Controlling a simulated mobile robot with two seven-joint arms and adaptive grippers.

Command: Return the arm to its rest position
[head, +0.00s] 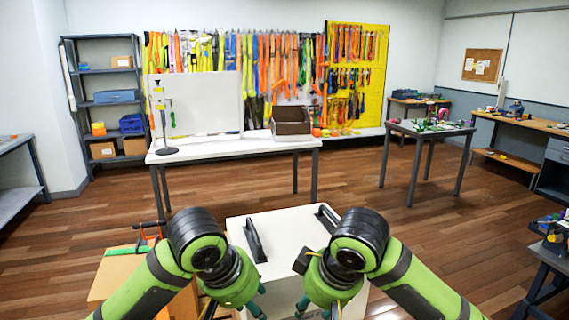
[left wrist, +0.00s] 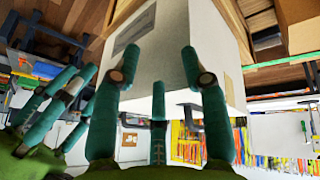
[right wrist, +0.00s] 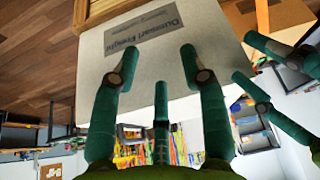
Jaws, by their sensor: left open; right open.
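My right gripper (head: 318,305) hangs low at the bottom of the head view, partly hidden by its own wrist. My left gripper (head: 245,303) hangs low to its left, also partly hidden. In the left wrist view the left gripper (left wrist: 157,66) has its teal fingers spread with nothing between them. In the right wrist view the right gripper (right wrist: 160,62) is also spread and empty. Both hang close to a white box (head: 284,222) with two black handles. Whether any finger touches the box cannot be told. The two grippers are apart.
A white table (head: 262,146) with an upright board and a dark open bin (head: 291,122) stands ahead. Straps (head: 270,65) hang on the back wall. A cardboard box (head: 118,275) is at lower left. A cluttered table (head: 430,128) is at right. Wooden floor is open between.

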